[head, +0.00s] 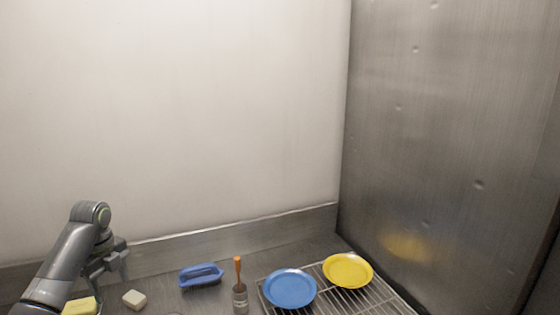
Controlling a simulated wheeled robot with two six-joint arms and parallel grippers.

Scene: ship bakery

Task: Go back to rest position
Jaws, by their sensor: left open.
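My left gripper (112,264) is at the lower left of the head view, at the end of my arm coming in from the left. It is open, with its fingers pointing down over the counter and nothing seen between them. A yellow block (80,306) lies below it, partly cut off by the bottom edge of the view. A small cream block (134,299) lies to the right of the gripper, apart from it. My right gripper is not in view.
A blue-handled brush (201,275) lies right of the cream block. A small container (240,299) with an orange-handled tool (238,268) stands beside it. A blue plate (290,288) and a yellow plate (348,270) rest on a wire rack (376,299). Metal walls close off the back and right.

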